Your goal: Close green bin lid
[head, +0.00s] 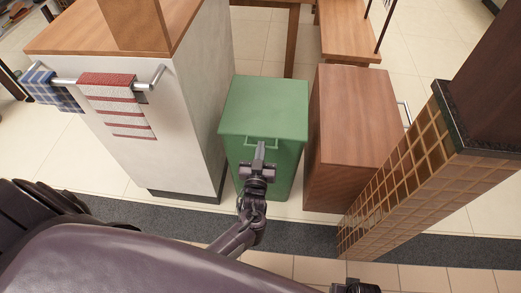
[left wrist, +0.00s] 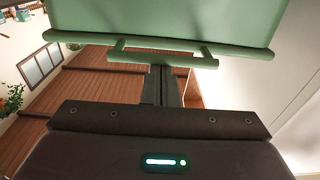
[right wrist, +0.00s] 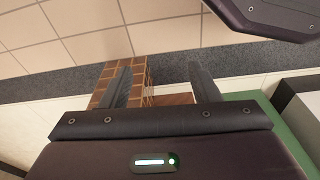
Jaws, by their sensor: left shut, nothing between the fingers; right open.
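The green bin (head: 285,165) stands between the white counter and a wooden cabinet. Its green lid (head: 264,106) lies flat over the top in the head view. The lid's front edge carries a bar handle (head: 283,144), which also shows in the left wrist view (left wrist: 165,58). My left gripper (head: 260,148) is shut and empty, its fingertips at the handle; whether they touch it I cannot tell. In the left wrist view the fingers (left wrist: 161,72) reach up to the handle bar. My right gripper (right wrist: 158,82) is open and empty, low near the tiled block.
The white counter (head: 180,110) with towels on a rail (head: 118,100) stands left of the bin. The wooden cabinet (head: 355,125) stands close on the right. A tiled block (head: 405,175) is further right. A dark grey floor strip (head: 300,232) runs in front.

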